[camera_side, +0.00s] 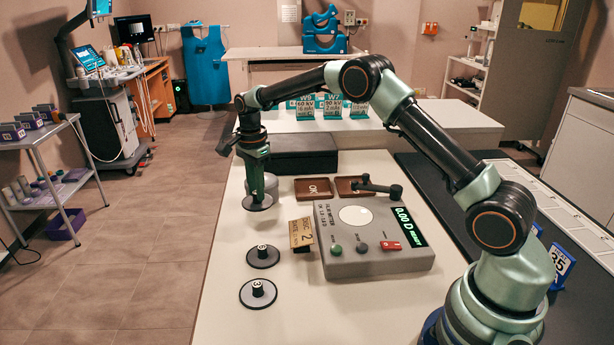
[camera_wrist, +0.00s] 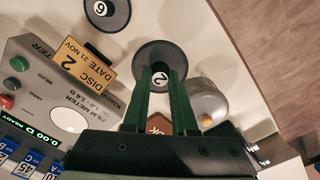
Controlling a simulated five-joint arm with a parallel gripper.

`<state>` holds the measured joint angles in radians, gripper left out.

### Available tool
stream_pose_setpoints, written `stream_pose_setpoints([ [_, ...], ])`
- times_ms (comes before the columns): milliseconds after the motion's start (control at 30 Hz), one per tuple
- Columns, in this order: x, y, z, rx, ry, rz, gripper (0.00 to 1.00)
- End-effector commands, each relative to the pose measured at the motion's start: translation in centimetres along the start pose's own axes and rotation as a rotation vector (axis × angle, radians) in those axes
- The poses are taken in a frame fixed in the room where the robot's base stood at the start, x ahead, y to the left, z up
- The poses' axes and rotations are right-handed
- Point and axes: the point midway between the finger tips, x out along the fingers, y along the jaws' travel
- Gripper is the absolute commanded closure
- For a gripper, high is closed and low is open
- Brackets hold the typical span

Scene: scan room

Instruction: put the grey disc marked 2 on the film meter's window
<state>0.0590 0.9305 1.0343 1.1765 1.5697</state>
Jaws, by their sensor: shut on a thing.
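The grey disc marked 2 (camera_wrist: 160,52) is between my gripper's fingers, with its numbered knob gripped; it also shows in the side view (camera_side: 257,204). My gripper (camera_side: 258,188) is shut on it and points down; its fingers show in the wrist view (camera_wrist: 160,82). The disc is level, at or close to the table; I cannot tell whether it touches. The film meter (camera_side: 375,254) stands to the right of the disc. Its round white window (camera_side: 355,215) is bare and shows in the wrist view (camera_wrist: 68,119). The meter's display reads 0.00 D.
Two other dark discs with knobs, one (camera_side: 263,258) and another (camera_side: 258,294), lie on the table (camera_side: 226,310). A card (camera_side: 302,233) reading DISC 2 stands beside the meter. A grey pot (camera_wrist: 207,101) is close to my gripper. Brown trays (camera_side: 313,189) lie behind the meter.

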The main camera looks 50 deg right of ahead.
Motion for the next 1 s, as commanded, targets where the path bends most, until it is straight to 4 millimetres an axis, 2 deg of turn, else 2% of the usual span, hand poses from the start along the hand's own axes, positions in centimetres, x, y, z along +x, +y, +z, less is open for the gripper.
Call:
stream_pose_setpoints([
  [33,-1.7,-0.1,0.0,0.0,0.0,-0.006,1.0],
  [100,-3.8,-0.1,0.0,0.0,0.0,-0.007,1.0],
  [300,-8.5,-0.1,0.0,0.0,0.0,-0.005,1.0],
  [433,-10.6,-0.1,0.0,0.0,0.0,-0.003,1.0],
  [633,-12.5,0.2,-0.5,0.0,0.0,-0.001,1.0],
  [733,-13.4,1.0,-1.9,0.0,0.0,-0.001,1.0],
  [833,-14.6,2.6,-4.3,-0.004,0.0,-0.002,1.0],
  [1000,-16.4,6.7,-8.8,-0.016,0.001,-0.003,1.0],
])
